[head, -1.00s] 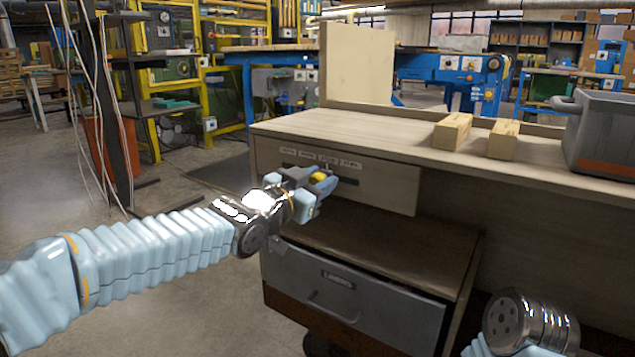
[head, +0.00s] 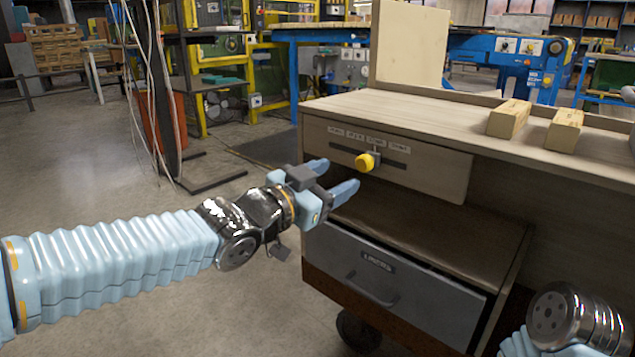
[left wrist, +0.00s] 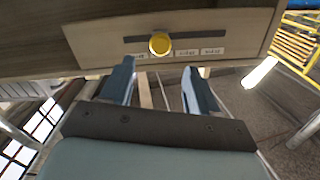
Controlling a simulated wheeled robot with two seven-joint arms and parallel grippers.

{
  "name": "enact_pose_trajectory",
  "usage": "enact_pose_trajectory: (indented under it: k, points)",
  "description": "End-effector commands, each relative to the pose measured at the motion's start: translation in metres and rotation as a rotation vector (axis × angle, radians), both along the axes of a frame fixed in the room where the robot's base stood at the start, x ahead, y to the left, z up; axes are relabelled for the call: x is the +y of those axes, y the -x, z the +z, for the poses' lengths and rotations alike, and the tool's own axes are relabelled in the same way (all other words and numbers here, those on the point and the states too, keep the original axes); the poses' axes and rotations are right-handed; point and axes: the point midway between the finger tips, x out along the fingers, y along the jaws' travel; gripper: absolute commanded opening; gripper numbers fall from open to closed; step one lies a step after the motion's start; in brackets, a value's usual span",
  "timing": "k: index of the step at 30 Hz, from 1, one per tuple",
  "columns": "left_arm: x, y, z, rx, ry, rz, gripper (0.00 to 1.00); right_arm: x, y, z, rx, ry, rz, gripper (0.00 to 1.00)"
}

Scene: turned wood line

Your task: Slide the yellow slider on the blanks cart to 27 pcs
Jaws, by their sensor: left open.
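The yellow slider (head: 366,162) is a round knob on a dark slot in the cart's wooden front panel (head: 440,175). It stands near the middle of the slot. Small printed labels (head: 376,141) run above the slot, too small to read. My left gripper (head: 335,178) is open and empty, just in front of and left of the knob, apart from it. In the left wrist view the slider (left wrist: 160,43) lies beyond the two spread fingers (left wrist: 160,82), in line with the gap between them. My right gripper is out of view.
Below the panel is a shelf and a grey drawer (head: 400,295) with a handle. Two wooden blocks (head: 508,118) (head: 564,130) lie on the cart top. A tall board (head: 410,45) stands at its back. The floor to the left is clear near the cart.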

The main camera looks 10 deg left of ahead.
Motion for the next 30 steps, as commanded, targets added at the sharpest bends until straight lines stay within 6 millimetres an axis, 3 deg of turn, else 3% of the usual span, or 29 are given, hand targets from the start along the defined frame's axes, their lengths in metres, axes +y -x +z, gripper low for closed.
enact_pose_trajectory:
  k: [7,20,23,25,29,30]
  points:
    - [0.021,0.029,0.001,-0.001,-0.001,0.0,0.6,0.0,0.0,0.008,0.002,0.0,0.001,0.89]
    - [0.023,0.029,-0.007,0.017,0.0,0.002,0.6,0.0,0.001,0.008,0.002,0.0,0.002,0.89]
    - [0.023,0.016,-0.04,0.096,0.002,0.015,0.6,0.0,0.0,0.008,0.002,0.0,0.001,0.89]
    - [0.024,0.004,-0.083,0.198,0.006,0.036,0.6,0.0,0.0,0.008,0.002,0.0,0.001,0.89]
    - [0.032,-0.012,-0.193,0.456,0.025,0.099,0.6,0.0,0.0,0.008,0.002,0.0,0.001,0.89]
    - [0.036,-0.012,-0.228,0.541,0.031,0.122,0.6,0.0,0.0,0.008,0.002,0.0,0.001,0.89]
